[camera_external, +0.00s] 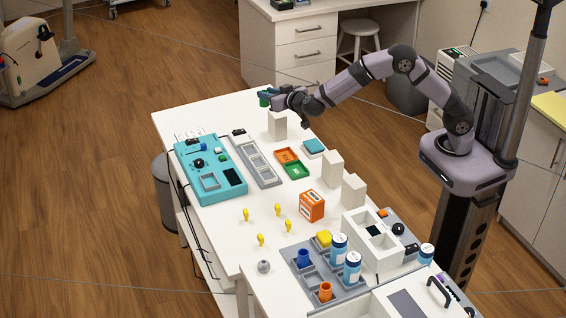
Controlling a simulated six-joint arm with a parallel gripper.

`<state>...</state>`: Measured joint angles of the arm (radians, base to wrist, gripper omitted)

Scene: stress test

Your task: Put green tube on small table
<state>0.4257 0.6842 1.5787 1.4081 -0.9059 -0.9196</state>
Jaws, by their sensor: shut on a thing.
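The green tube (263,99) is at the far end of the long white table (185,111), held above the tabletop. My gripper (268,93) is shut on it, with the arm reaching in from the right. The fingers hide part of the tube. A white block (277,127) stands just below and right of my gripper. I cannot tell for sure which surface is the small table. A white stool (358,27) stands on the floor behind, by a drawer cabinet.
A teal panel (210,170), a grey tray (258,162), and orange and green trays (297,170) lie mid-table. White blocks (333,168), an orange box (312,205), yellow pegs (277,210) and blue-white bottles (352,268) stand nearer. The table's far left corner is clear.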

